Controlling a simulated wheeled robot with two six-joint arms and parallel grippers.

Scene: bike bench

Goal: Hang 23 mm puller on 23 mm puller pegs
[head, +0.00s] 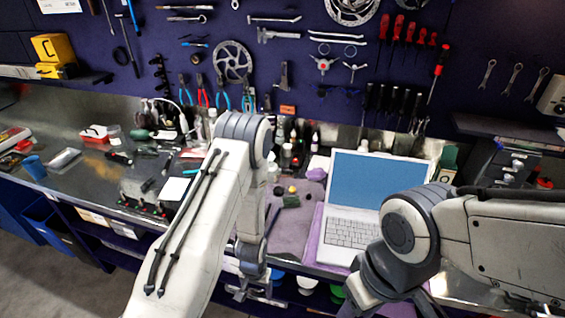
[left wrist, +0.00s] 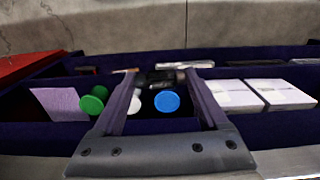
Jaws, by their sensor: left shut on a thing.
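My left gripper (head: 252,288) hangs low at the front edge of the bench, above a shelf below it. In the left wrist view its fingers (left wrist: 162,77) are shut on a small dark thing (left wrist: 160,80); I cannot tell whether this is the 23 mm puller. My right gripper (head: 378,290) is at the lower right before the laptop; its fingers are partly cut off by the frame. Silver puller-like tools (head: 323,65) hang on the dark pegboard (head: 300,105). I cannot pick out the 23 mm puller pegs.
An open laptop (head: 378,185) stands on the bench, with bottles and small tools around it. Below, the left wrist view shows dark bins with a blue cap (left wrist: 167,101), a green cap (left wrist: 93,103) and white boxes (left wrist: 283,94). Many tools crowd the pegboard.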

